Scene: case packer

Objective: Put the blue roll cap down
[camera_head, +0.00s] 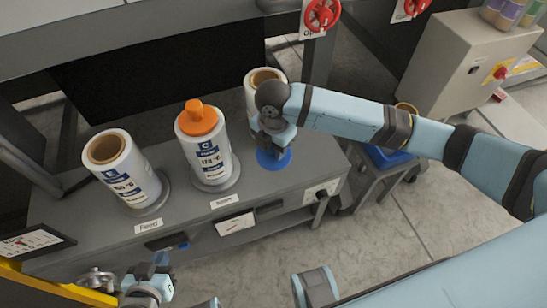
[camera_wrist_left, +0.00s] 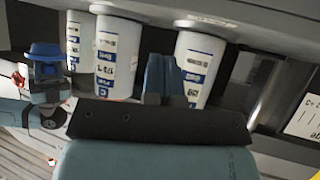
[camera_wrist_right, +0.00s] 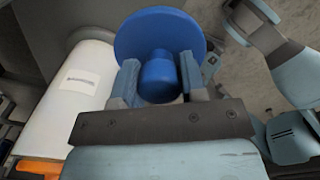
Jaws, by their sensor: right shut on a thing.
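The blue roll cap (camera_head: 274,160) has a wide disc and a short round stem. My right gripper (camera_head: 272,128) is shut on the stem, as the right wrist view (camera_wrist_right: 158,76) shows, with the disc (camera_wrist_right: 160,30) beyond the fingertips.
The grey bench (camera_head: 105,262) carries a left roll (camera_head: 128,180) with an open core and a middle roll (camera_head: 208,158) topped by an orange cap (camera_head: 198,119). A stool with a blue tray (camera_head: 388,157) stands right of the bench. A grey cabinet (camera_head: 465,62) stands behind.

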